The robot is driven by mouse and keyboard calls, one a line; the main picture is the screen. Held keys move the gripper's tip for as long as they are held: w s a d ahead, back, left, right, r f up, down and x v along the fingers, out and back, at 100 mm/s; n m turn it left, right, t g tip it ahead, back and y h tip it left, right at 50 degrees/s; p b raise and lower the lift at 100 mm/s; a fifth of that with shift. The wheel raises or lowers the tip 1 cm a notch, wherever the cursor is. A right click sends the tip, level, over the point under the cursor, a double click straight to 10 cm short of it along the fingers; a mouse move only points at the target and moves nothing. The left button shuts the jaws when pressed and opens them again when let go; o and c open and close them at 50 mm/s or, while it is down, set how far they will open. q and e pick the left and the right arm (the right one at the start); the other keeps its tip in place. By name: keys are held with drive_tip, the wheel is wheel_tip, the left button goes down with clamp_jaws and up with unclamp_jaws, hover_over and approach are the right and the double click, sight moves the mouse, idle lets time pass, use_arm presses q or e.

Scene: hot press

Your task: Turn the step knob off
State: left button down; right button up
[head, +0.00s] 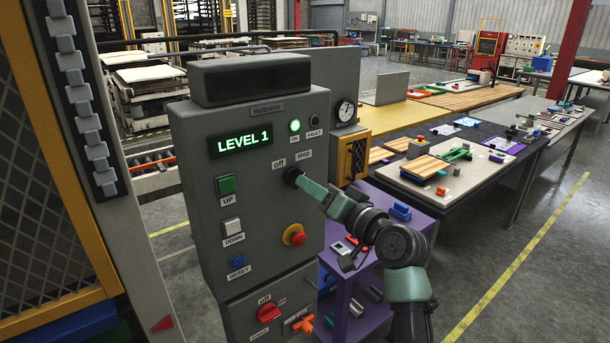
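The step knob (291,176) is a small black knob on the front of the grey control box (200,150), under the labels "off" and "step". My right gripper (299,181) comes in from the right with its green fingertips at the knob and partly covers it. The fingers overlap in this view, so I cannot tell whether they are shut on the knob. The knob's pointing direction is hidden. The display (241,140) reads "LEVEL 1" in green. The green lamp (295,125) above "ON" is lit, and the fault lamp (314,120) is dark. My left gripper is out of view.
The box also carries a green UP button (225,185), a white DOWN button (231,227), a blue RESET button (237,261) and a red emergency button (294,235). Below are a red rotary switch (268,311) and an orange one (303,324). A purple shelf (400,215) stands to the right.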

drive_tip(key=p+x, duration=0.1)
drive_tip(key=x, duration=0.3)
drive_tip(key=shift+w+d+f, duration=0.15)
drive_tip(key=shift+w, duration=0.1)
clamp_jaws()
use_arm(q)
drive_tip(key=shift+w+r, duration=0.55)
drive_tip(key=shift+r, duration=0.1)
